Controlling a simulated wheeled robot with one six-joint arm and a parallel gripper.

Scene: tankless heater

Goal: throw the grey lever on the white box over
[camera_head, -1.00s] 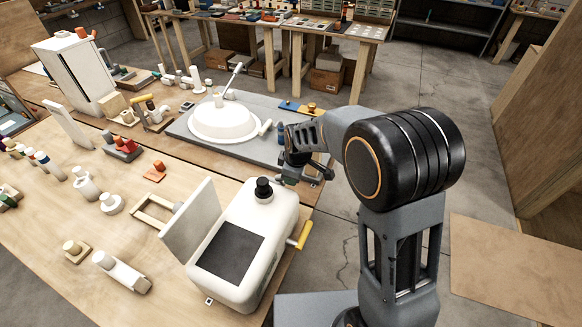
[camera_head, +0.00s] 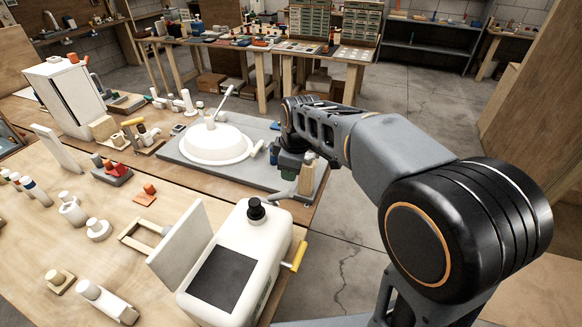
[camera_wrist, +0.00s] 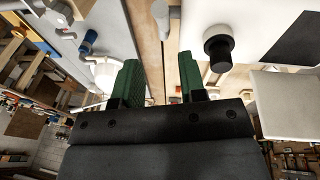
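The white box (camera_head: 230,272) with a dark panel, black knob (camera_head: 256,209), raised white lid and yellow handle (camera_head: 299,257) stands at the table's near edge. A tall white box (camera_head: 66,97) with an orange part on top stands at the back left. A pale grey lever (camera_head: 224,102) rises behind a white dome. My gripper (camera_head: 291,164) hangs beside the grey board, beyond the near white box. In the wrist view my gripper (camera_wrist: 160,78) has two green fingers apart with nothing between them; the black knob (camera_wrist: 218,48) is to their right.
The white dome (camera_head: 212,147) sits on a grey board (camera_head: 185,160). Several small fittings lie on the wooden table at left. A wooden frame (camera_head: 142,233) lies beside the raised lid. Concrete floor (camera_head: 345,250) is open right of the table.

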